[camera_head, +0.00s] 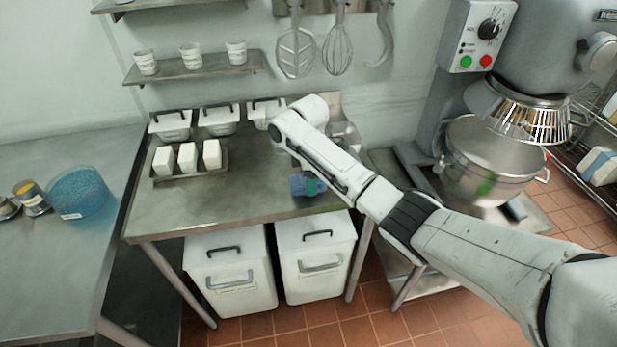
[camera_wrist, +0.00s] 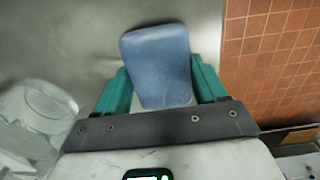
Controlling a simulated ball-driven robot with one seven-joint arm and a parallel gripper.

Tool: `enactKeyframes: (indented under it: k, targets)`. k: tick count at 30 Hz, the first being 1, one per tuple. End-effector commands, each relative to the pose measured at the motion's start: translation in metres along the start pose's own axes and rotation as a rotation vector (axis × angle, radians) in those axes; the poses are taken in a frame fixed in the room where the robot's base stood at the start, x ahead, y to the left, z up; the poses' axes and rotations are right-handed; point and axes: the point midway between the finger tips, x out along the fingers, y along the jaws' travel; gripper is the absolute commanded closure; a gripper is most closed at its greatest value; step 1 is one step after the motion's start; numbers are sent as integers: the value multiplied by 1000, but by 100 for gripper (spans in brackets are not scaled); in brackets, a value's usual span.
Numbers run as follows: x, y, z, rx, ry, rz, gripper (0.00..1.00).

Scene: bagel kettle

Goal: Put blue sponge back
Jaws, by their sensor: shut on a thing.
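The blue sponge (camera_wrist: 158,62) is a rounded block held between the two teal fingers of my gripper (camera_wrist: 163,88) in the wrist view. My gripper is shut on it. In the head view the sponge (camera_head: 300,185) shows small below my arm, at the front right part of the steel table (camera_head: 200,215). My gripper (camera_head: 312,188) is partly hidden there by the arm. I cannot tell whether the sponge touches the table top.
White cartons (camera_head: 188,157) stand in a tray at the table's back left, before several lidded bins (camera_head: 218,120). A clear container (camera_wrist: 40,115) is left of my gripper. A large mixer bowl (camera_head: 490,165) stands right. A blue round tub (camera_head: 78,192) sits on the left counter.

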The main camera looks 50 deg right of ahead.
Motion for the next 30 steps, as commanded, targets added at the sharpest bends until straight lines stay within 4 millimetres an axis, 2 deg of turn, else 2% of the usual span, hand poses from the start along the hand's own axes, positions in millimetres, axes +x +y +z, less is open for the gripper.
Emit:
enactKeyframes:
  k: [4,5,12,23,26,30]
  targets:
    - [4,0,0,0,0,0,78]
    - [3,0,0,0,0,0,27]
    - [3,0,0,0,0,0,4]
    - [-4,0,0,0,1,1,3]
    - [-17,1,-1,-1,1,3,3]
    - [-45,1,-1,-2,2,4,3]
